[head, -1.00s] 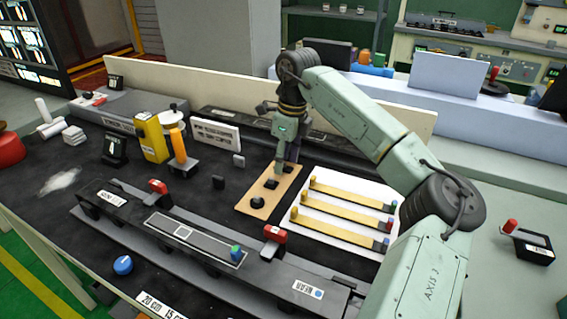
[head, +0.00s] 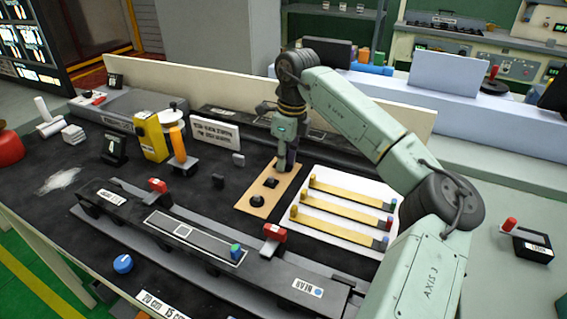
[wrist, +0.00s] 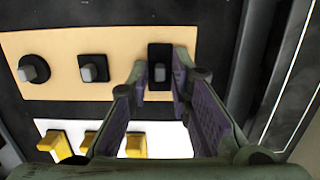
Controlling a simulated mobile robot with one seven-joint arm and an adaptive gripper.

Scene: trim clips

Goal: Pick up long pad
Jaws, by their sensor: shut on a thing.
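The long pad (wrist: 160,52) is a black rectangle with a small grey grip, at the right end of a tan board (wrist: 120,50) in the wrist view. My gripper (wrist: 161,78) is shut on the grip, one finger on each side. I cannot tell whether the pad touches the board. In the head view my gripper (head: 285,166) points down at the far end of the tan board (head: 246,210) and hides the long pad. A square pad (wrist: 93,69) and a round pad (wrist: 33,69) sit on the same board, apart from my fingers.
A white sheet (head: 310,228) with several yellow strips (head: 340,215) lies right beside the board. A long dark fixture with red clamps (head: 274,233) runs across the front. A yellow block (head: 150,140) and a white sign (head: 215,134) stand to the left.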

